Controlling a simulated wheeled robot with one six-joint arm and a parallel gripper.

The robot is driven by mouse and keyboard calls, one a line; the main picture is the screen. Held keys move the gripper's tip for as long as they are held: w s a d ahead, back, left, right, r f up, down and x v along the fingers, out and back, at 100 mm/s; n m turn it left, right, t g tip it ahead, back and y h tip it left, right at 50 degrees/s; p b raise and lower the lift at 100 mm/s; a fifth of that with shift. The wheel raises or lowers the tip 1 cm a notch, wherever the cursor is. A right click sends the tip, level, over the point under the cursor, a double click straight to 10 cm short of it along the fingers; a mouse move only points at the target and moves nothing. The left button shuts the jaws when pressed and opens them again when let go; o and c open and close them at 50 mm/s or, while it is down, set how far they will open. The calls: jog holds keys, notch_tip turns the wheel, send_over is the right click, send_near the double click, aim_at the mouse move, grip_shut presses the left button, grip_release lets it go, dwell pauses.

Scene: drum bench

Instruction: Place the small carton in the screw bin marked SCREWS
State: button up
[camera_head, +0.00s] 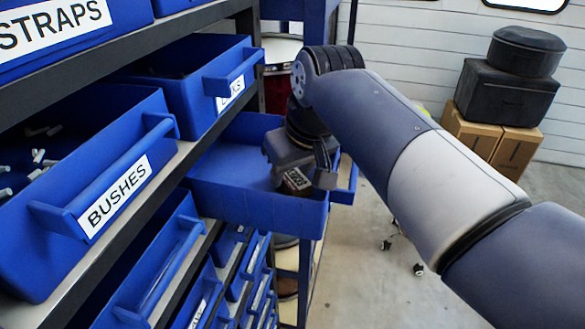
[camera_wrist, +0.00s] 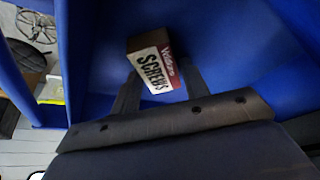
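The small carton (camera_wrist: 155,66) has a white face reading SCREWS, a dark red band and a brown side. It sits between the two fingers of my gripper (camera_wrist: 158,84), which appears shut on it, with the carton turned a little askew. In the head view the carton (camera_head: 296,180) is at my gripper (camera_head: 300,178), inside the outline of a pulled-out blue bin (camera_head: 255,205). The bin's floor and walls (camera_wrist: 240,50) surround the carton in the wrist view. Whether the carton touches the floor cannot be told. No label on this bin is visible.
A bin labelled BUSHES (camera_head: 95,170) and a bin with a partly hidden label ending in KS (camera_head: 205,90) stand on the shelf at left. Several smaller blue bins (camera_head: 235,275) are below. Brown boxes (camera_head: 492,140) and black cases (camera_head: 505,95) stand by the far wall.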

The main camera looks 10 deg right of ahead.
jog(key=shift+o, duration=1.4)
jog(key=shift+r, duration=0.3)
jog(key=v, duration=1.1)
jog(key=shift+r, duration=0.35)
jog(key=shift+s, duration=0.15)
